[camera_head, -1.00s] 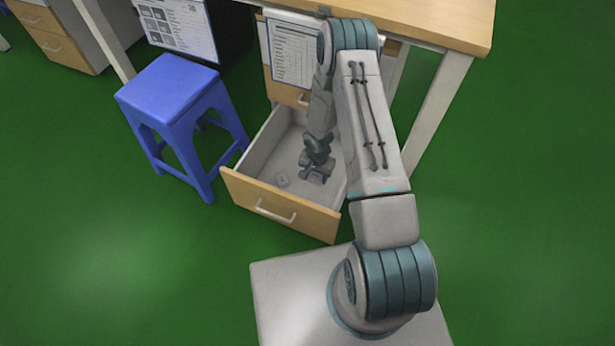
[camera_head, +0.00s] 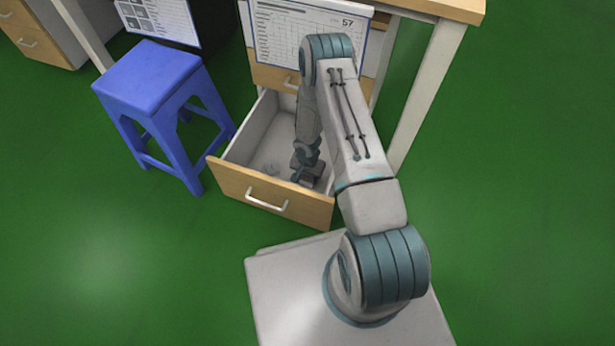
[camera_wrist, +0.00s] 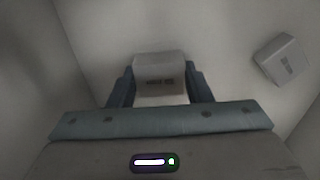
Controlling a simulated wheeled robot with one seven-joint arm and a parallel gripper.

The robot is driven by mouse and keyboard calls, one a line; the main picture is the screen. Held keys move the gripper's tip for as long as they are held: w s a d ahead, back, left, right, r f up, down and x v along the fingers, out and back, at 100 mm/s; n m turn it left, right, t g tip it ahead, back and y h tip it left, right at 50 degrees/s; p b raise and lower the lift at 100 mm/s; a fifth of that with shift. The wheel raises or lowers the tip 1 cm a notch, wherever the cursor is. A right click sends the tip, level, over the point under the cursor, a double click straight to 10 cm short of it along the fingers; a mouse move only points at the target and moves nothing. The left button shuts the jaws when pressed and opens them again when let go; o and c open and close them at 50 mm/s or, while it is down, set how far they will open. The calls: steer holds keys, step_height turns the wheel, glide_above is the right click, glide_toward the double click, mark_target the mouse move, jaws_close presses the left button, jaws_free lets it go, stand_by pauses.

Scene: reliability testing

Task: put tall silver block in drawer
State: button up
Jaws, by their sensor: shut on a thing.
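The open drawer (camera_head: 228,180) has a wooden front with a white handle and pale inner walls. My gripper (camera_wrist: 160,88) is down inside the drawer, seen from above in the wrist view. It is shut on a silver-grey block (camera_wrist: 159,68) with dark marks on its top, between the two blue-grey fingers. In the head view my gripper (camera_head: 306,172) is near the drawer's right side, and its fingertips and the held block are hard to make out. Whether the block touches the drawer floor I cannot tell.
Another small grey block (camera_wrist: 283,60) lies in the drawer, apart from my gripper; it shows faintly in the head view (camera_head: 272,168). A blue stool (camera_head: 150,78) stands left of the drawer. A desk leg (camera_head: 430,95) stands to the right.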

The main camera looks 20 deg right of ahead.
steer(key=shift+f, duration=0.15)
steer(key=o, duration=1.1)
steer(key=shift+c, duration=0.2)
step_height(320, 180, up, 12)
steer(key=p, duration=0.5)
step_height(320, 180, up, 12)
steer(key=r+n, duration=0.1)
glide_above(307, 177)
steer(key=w+d, duration=0.1)
steer(key=d, duration=0.1)
step_height(307, 177, up, 13)
steer(key=s+n+h, duration=0.2)
steer(key=s, duration=0.1)
steer(key=s+a+r+n+t+y, duration=0.1)
steer(key=s+r+n, duration=0.3)
steer(key=s+r, duration=1.3)
steer(key=shift+s+a+r+y, duration=0.35)
steer(key=shift+s+a+y, duration=0.15)
steer(key=shift+s+a, duration=0.3)
